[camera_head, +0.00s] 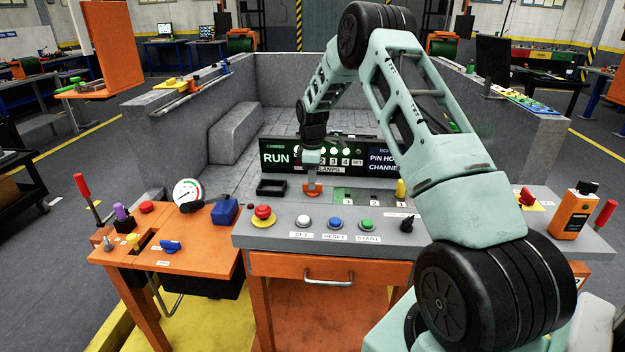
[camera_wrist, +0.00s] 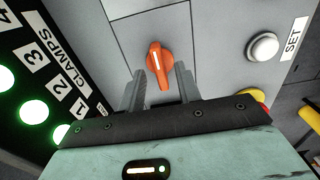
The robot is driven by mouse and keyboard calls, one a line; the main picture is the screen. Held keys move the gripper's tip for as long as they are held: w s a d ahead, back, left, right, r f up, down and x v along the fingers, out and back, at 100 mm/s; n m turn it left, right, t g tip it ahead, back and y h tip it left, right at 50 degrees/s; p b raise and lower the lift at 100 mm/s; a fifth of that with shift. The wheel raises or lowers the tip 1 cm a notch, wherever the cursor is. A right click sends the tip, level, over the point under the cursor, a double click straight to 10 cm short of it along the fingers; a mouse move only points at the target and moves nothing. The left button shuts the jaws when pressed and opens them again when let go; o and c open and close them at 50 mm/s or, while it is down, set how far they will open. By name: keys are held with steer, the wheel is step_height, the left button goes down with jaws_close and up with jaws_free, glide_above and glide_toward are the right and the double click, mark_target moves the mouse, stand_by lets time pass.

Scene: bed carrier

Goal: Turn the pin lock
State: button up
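An orange turn knob with a white line (camera_wrist: 158,60) sits on the grey console top in the wrist view. It also shows in the head view (camera_head: 313,189) below my gripper. No label on it is readable, so I cannot tell from the frames that it is the pin lock. Its handle points toward my gripper in the wrist view. My gripper (camera_wrist: 160,80) is open, with one finger on each side of the knob. Gaps show between the fingers and the knob. In the head view my gripper (camera_head: 312,176) points down at the console.
The grey console (camera_head: 275,236) bears a red emergency button (camera_head: 263,212), the SET, RESET and START buttons, and a black knob (camera_head: 407,223). A black display panel (camera_head: 284,157) stands behind my gripper. A black tray (camera_head: 271,187) lies left of it, and a yellow peg (camera_head: 401,188) stands right.

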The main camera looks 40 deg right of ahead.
steer(key=shift+f, duration=0.55)
jaws_close()
